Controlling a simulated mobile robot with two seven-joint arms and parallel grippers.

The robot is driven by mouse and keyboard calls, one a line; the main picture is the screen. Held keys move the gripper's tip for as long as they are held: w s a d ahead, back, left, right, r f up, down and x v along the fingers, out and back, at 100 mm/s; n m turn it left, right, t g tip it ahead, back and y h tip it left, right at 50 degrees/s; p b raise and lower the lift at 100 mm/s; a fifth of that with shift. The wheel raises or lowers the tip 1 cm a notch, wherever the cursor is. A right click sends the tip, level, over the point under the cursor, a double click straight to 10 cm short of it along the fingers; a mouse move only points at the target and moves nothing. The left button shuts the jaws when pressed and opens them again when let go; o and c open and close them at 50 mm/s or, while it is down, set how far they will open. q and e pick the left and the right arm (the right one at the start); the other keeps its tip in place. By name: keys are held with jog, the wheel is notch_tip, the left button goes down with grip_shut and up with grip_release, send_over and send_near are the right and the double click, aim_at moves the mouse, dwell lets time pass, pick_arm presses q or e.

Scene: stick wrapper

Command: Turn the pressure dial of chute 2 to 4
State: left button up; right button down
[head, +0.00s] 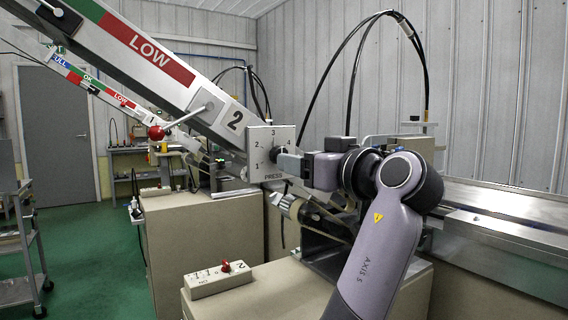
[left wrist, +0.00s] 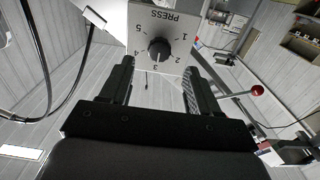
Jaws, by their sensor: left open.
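The pressure dial of chute 2 is a dark round knob (left wrist: 158,49) on a light square plate (head: 257,141) marked PRESS. In the left wrist view the plate appears upside down, with numbers 1 to 5 around the knob. The knob's white mark points at about 3. My left gripper (left wrist: 159,67) is open, its fingers apart on either side of the knob's line, with nothing held. In the head view the left gripper (head: 283,163) is right at the plate and hides part of it. My right gripper is not in view.
The sloping chute (head: 150,70) marked 2 runs down to the plate, with a red-balled lever (head: 156,132) on its side. A control box (head: 219,279) with a red switch sits on the cabinet below. A second chute (head: 90,83) stands behind. A conveyor (head: 500,205) lies at right.

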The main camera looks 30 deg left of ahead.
pick_arm(q)
jog(key=x, duration=0.6)
jog(key=shift+w+a, duration=0.15)
jog(key=shift+a, duration=0.2)
jog(key=c, duration=1)
